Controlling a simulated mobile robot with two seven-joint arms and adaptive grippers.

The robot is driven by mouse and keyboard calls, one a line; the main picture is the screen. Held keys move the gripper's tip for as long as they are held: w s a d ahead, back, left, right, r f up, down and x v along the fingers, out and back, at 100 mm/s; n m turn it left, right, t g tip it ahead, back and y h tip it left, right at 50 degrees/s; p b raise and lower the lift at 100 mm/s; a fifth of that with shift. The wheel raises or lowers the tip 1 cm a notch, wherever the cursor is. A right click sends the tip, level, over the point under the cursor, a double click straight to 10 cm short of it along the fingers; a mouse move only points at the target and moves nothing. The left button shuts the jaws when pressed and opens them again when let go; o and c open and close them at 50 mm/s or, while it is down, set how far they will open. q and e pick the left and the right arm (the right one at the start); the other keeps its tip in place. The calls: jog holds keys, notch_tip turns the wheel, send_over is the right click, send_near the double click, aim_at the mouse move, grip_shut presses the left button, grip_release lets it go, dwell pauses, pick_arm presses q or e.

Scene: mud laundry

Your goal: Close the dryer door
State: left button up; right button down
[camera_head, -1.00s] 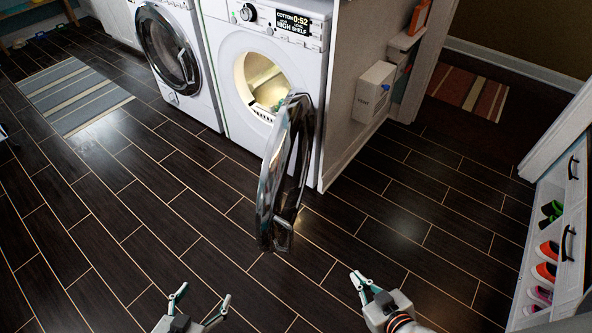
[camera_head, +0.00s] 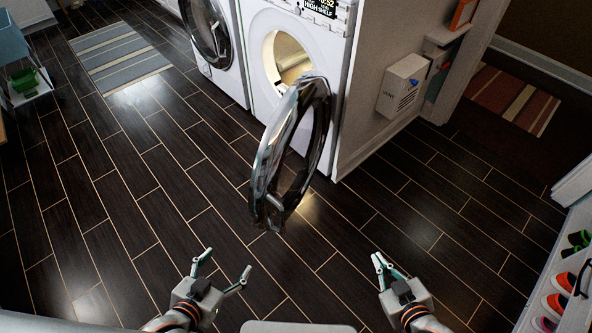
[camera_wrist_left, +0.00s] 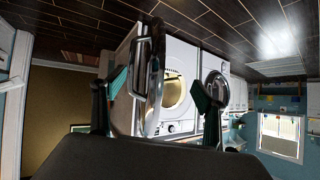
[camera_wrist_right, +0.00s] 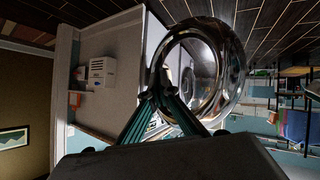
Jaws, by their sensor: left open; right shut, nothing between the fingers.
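The dryer (camera_head: 285,30) is the white machine at the top middle of the head view, with its lit round opening showing. Its round chrome and glass door (camera_head: 262,165) stands wide open, swung out toward me. The door also shows in the left wrist view (camera_wrist_left: 157,75) and large in the right wrist view (camera_wrist_right: 238,75). My left gripper (camera_head: 227,268) is open and empty, below and left of the door, apart from it. My right gripper (camera_head: 378,262) is shut and empty, below and right of the door, apart from it.
A second white machine with a closed round door (camera_head: 207,30) stands left of the dryer. A wall with a white box (camera_head: 403,85) is to its right. A shoe shelf (camera_head: 545,290) is at the right edge. The dark floor around the grippers is clear.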

aim_at(275, 188)
jog(key=w+a+r+n+t+y+b, duration=0.1)
jog(key=w+a+r+n+y+b, duration=0.15)
jog(key=w+n, duration=0.35)
jog(key=w+a+r+n+t+y+b, duration=0.2)
jog(key=w+n+b, duration=0.2)
jog(key=n, duration=0.3)
jog(key=w+a+r+n+t+y+b, duration=0.1)
jog(key=w+a+r+n+y+b, duration=0.15)
jog(key=w+n+b, duration=0.35)
jog(key=s+a+f+n+g+y+b, duration=0.1)
jog(key=a+f+n+g+y+b, duration=0.25)
jog(key=n, duration=0.85)
jog(key=a+f+n+g+y+b, duration=0.25)
jog(key=a+n+g, duration=0.2)
jog(key=n, duration=0.75)
jog(key=shift+y, duration=0.4)
jog(key=x, duration=1.2)
jog(key=shift+a+f+p, duration=0.15)
jog(key=shift+p, duration=0.25)
pick_arm(q)
jog(key=w+d+f+t+h, duration=0.1)
jog(key=w+d+f, duration=0.1)
jog(key=d, duration=0.3)
jog(key=shift+w+f+n+h, duration=0.3)
jog(key=shift+w+f, duration=0.05)
jog(key=shift+f, duration=0.5)
pick_arm(e)
jog(key=shift+a, duration=0.1)
